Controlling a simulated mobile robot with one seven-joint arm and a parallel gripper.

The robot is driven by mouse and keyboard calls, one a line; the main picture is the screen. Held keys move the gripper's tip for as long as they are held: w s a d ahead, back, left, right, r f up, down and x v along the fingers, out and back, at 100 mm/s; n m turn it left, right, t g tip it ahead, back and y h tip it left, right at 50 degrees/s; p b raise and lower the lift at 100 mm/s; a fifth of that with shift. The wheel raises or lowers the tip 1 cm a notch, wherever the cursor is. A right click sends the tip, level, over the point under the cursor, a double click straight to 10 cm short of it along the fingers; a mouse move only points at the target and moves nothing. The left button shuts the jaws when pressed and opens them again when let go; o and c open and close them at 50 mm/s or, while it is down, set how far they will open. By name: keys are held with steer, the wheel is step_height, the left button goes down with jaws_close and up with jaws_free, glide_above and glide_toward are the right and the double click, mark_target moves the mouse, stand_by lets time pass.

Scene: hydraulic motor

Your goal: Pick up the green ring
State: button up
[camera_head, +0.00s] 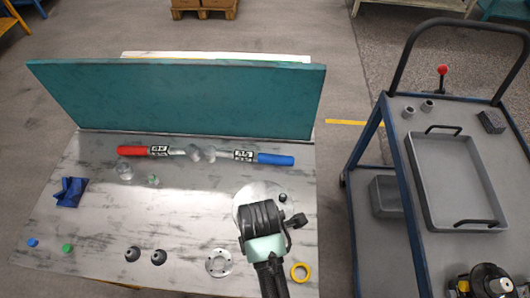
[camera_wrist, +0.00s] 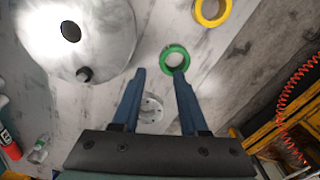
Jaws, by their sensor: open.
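The green ring (camera_wrist: 184,55) lies flat on the grey marbled table in the wrist view, just beyond the tip of my right finger. The right fingertip overlaps the ring's near edge in the picture; I cannot tell whether they touch. My gripper (camera_wrist: 158,73) is open, with its two blue fingers apart and nothing held between them. The left fingertip is to the left of the ring. In the head view my arm covers part of the table's front right, and neither the ring nor my fingertips can be made out there.
A large silver disc (camera_wrist: 70,45) is left of my fingers. A small flange (camera_head: 219,262) lies at the front. A teal panel (camera_head: 190,100) stands behind; a cart (camera_head: 398,130) stands right.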

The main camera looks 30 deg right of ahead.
steer(key=shift+s+d+f, duration=0.1)
steer(key=shift+f, duration=1.25)
steer(key=shift+s+f, duration=0.1)
steer(key=shift+f, duration=1.25)
jaws_close()
